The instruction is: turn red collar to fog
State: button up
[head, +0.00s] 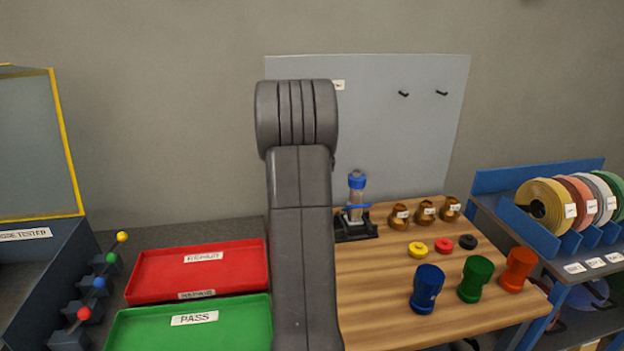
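An orange-red waisted, nozzle-like piece (518,270) stands upright at the right front of the wooden bench (375,300). A small red ring (443,244) lies flat between a yellow ring (417,249) and a black ring (467,242). I cannot tell which of these red things is the collar, and no fog marking is readable. A blue waisted piece (427,288) and a green one (475,278) stand left of the orange-red one. My arm rises through the middle of the view. My gripper is not seen.
A fixture with a clear and blue upright part (356,195) stands at the bench's back left, beside several brass fittings (425,211). Red (150,277) and green (130,330) trays lie left of my arm. A hose rack (545,240) stands right.

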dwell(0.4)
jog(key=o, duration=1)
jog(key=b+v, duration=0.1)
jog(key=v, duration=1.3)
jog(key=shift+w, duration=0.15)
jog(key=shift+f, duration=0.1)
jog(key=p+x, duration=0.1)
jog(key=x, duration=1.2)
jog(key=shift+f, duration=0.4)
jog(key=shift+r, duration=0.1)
